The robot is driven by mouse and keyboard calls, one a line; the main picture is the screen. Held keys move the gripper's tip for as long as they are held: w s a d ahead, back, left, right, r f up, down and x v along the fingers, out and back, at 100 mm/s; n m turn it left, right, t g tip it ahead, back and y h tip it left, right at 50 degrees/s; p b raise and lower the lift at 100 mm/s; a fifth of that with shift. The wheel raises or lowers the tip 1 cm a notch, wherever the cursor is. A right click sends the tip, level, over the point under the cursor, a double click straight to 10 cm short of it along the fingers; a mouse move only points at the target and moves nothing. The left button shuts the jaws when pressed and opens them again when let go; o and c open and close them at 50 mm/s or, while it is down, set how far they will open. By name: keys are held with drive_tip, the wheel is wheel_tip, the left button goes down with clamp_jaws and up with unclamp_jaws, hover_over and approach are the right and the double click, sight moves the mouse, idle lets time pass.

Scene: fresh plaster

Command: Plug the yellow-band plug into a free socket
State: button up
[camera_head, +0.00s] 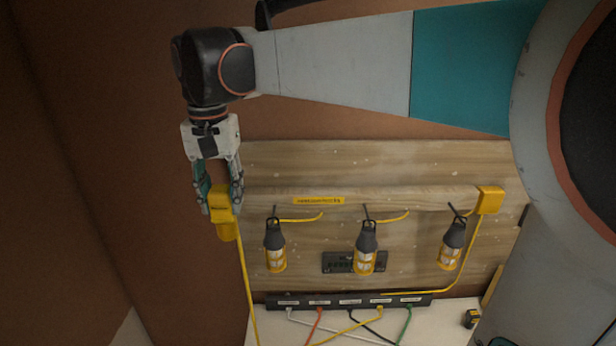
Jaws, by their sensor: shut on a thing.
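My gripper (219,197) points down at the left end of the wooden rail. It is shut on a yellow plug-like block (227,230), which sticks out below the fingers. A yellow cord (246,290) runs down from it. The fingers hide part of the block; I cannot make out a separate band or its prongs. A black power strip (275,301) with several labelled places lies along the bottom of the board. White, red, black, yellow and green cords lead from it. I cannot tell which of its sockets are free.
Three yellow-and-black lamps (275,258) hang from hooks on the wooden board (400,160). A dark panel (333,262) is partly behind the middle lamp. A yellow box (490,200) sits at the rail's right end. A small yellow-and-black object (472,319) lies right of the strip.

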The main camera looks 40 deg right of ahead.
drive_tip(key=shift+s+r+p, duration=0.1)
drive_tip(key=shift+r+p, duration=0.7)
drive_tip(key=shift+r, duration=1.15)
wheel_tip(320, 180, up, 26)
drive_tip(key=shift+r, duration=0.2)
idle(1.7)
idle(1.4)
